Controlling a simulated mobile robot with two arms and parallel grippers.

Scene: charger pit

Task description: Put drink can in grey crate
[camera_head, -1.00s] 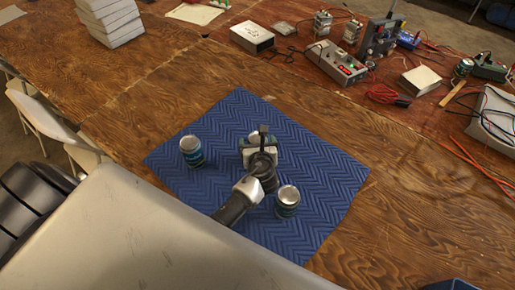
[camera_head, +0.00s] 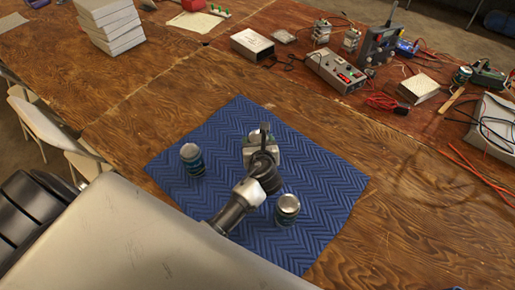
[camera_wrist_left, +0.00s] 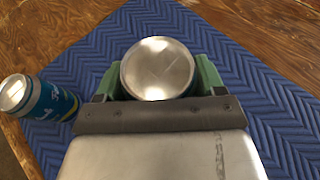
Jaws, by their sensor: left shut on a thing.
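My left gripper (camera_head: 260,142) is over the far part of the blue mat and is shut on a drink can. In the left wrist view, the can's round silver top (camera_wrist_left: 158,68) sits between the green fingers of the left gripper (camera_wrist_left: 155,80). The wrist hides most of this can in the head view. A second can (camera_head: 192,158) stands upright on the mat to the left. A third can (camera_head: 287,210) stands upright nearer, right of my forearm. A can with a blue label (camera_wrist_left: 45,98) shows at the left of the wrist view.
The blue mat (camera_head: 330,185) lies on a wooden table (camera_head: 400,190). A stack of white blocks (camera_head: 110,25) stands at the back left. Electronic boxes (camera_head: 338,68) and cables crowd the back right. The wood right of the mat is mostly clear.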

